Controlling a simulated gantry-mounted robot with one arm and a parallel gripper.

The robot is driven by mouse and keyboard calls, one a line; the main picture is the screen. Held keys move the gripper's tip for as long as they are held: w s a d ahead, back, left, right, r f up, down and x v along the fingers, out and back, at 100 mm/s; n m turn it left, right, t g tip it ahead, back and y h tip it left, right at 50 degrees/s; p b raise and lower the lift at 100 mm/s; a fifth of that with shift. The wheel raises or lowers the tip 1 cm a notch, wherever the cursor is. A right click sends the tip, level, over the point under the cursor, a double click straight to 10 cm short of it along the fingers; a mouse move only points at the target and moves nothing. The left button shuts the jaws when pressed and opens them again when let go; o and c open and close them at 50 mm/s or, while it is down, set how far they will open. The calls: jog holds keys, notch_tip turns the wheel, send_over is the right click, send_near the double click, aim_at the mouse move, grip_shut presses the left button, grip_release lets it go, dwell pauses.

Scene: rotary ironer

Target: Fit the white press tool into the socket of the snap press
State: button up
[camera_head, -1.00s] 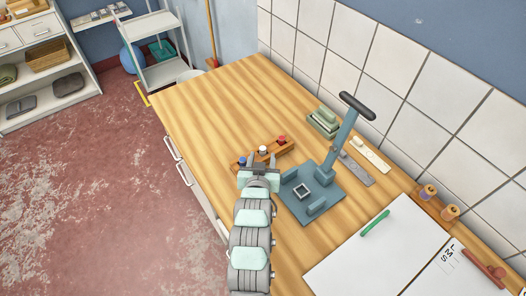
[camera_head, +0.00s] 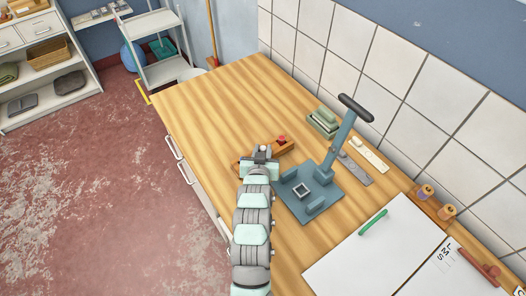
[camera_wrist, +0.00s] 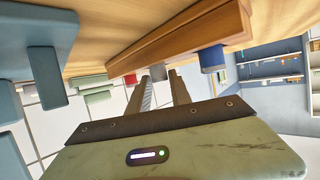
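The snap press (camera_head: 308,190) is blue-grey, with a flat base, a slanted post and a dark handle. Its square pale-rimmed socket (camera_head: 302,190) looks empty. The wooden rack (camera_head: 283,148) stands left of the press; it also shows in the wrist view (camera_wrist: 190,38). My gripper (camera_head: 262,152) is at the rack, its fingers around the white press tool (camera_head: 262,147). In the wrist view the fingers close in on the tool (camera_wrist: 158,73), which looks grey in shadow and fills the gap. The tool's lower part is hidden.
A red tool (camera_head: 281,140) stands on the rack to the right. A blue tool (camera_wrist: 213,58) shows beside my fingers in the wrist view. The table's left part is clear.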

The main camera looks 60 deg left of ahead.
grip_shut()
jog(key=shift+r, duration=0.15)
